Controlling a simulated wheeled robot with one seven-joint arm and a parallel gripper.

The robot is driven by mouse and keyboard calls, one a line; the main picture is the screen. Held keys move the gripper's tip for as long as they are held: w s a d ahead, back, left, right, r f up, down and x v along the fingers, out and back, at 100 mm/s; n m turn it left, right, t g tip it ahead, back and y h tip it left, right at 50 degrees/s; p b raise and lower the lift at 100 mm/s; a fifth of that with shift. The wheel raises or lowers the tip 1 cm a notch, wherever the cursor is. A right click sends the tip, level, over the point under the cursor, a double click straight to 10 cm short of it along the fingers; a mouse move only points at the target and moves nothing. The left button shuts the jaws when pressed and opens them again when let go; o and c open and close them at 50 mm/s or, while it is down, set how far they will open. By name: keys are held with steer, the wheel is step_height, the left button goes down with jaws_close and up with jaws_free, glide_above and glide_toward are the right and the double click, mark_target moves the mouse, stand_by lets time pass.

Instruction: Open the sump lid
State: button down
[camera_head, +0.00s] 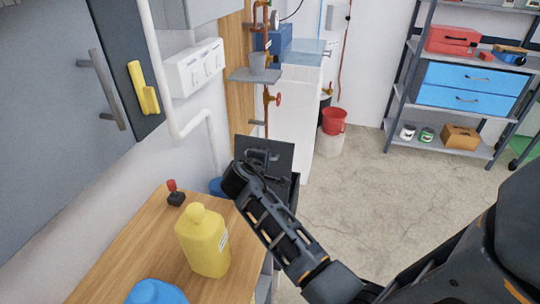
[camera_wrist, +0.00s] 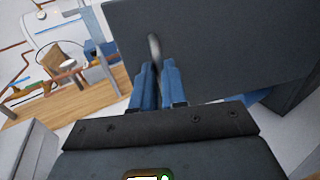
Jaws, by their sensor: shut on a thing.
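The sump lid is a flat dark grey panel (camera_head: 284,152) standing steeply tilted up above a dark box, the sump (camera_head: 294,189), beyond the wooden counter. In the wrist view the lid (camera_wrist: 225,45) fills the upper right, with a curved grey handle (camera_wrist: 153,46) on its face. My gripper (camera_wrist: 158,76) has its blue fingers close together on the lower part of this handle. In the head view my wrist and arm cover part of the lid and sump, and the fingers cannot be made out clearly. The inside of the sump is hidden.
A wooden counter (camera_head: 137,242) at left holds a yellow bottle (camera_head: 205,245), a red-topped switch (camera_head: 175,193) and a blue object (camera_head: 157,292). Pipes and a white cabinet stand behind the lid. A red bucket (camera_head: 334,121) and shelving (camera_head: 402,92) are farther back. Concrete floor at right is clear.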

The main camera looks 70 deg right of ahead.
steer(key=shift+a+r, duration=0.3)
steer(key=shift+a, duration=0.3)
steer(key=c, duration=1.2)
jaws_free()
steer(key=shift+s+f, duration=0.1)
steer(key=shift+f, duration=0.1)
steer(key=shift+o, duration=0.2)
steer(key=shift+r, duration=0.1)
steer(key=s+d+r, duration=0.6)
steer(key=s+r, duration=0.4)
steer(key=shift+r+b, duration=0.35)
steer(key=shift+r, duration=0.05)
